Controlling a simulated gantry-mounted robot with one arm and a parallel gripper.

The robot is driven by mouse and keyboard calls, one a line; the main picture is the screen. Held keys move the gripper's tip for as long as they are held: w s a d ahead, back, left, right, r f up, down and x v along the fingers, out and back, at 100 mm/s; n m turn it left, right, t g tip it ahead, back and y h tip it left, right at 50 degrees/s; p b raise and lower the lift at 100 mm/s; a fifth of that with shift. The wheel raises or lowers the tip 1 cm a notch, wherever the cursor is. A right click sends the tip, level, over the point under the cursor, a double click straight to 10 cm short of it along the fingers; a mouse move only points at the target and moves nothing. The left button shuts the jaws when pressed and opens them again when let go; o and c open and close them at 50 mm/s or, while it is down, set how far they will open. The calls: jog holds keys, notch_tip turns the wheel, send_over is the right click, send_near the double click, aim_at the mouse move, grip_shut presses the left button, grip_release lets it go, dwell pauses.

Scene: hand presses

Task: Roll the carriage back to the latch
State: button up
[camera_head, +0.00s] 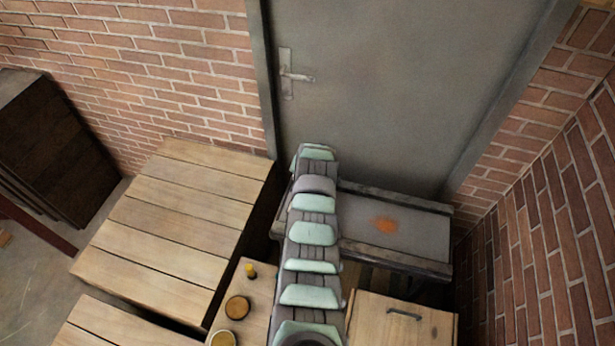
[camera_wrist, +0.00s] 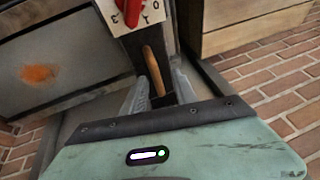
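The carriage appears to be the flat grey bed with an orange-brown stain; it shows right of my arm in the head view (camera_head: 400,237) and at the left in the wrist view (camera_wrist: 75,75). In the wrist view a slim wooden handle (camera_wrist: 153,68) stands between the fingers of my gripper (camera_wrist: 161,86). The fingers are apart, with a dark gap beside the handle; I see no clear grip on it. In the head view my arm hides the gripper and handle. I cannot make out a latch.
A white dial plate with a red pointer (camera_wrist: 130,10) is just beyond the handle. A wooden box (camera_wrist: 245,25) stands at the right. Slatted wooden tables (camera_head: 180,215), a wooden cabinet (camera_head: 400,318) and a grey door (camera_head: 390,90) surround the bed. Jars (camera_head: 237,308) stand beside my arm.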

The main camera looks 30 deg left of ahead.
jog(key=shift+r, duration=0.15)
jog(key=shift+s+d+r, duration=0.15)
jog(key=shift+r, duration=0.4)
jog(key=shift+s+d+r, duration=0.25)
jog(key=shift+s+r, duration=0.1)
jog(key=shift+r, duration=0.25)
jog(key=v, duration=0.8)
jog(key=shift+f, duration=0.1)
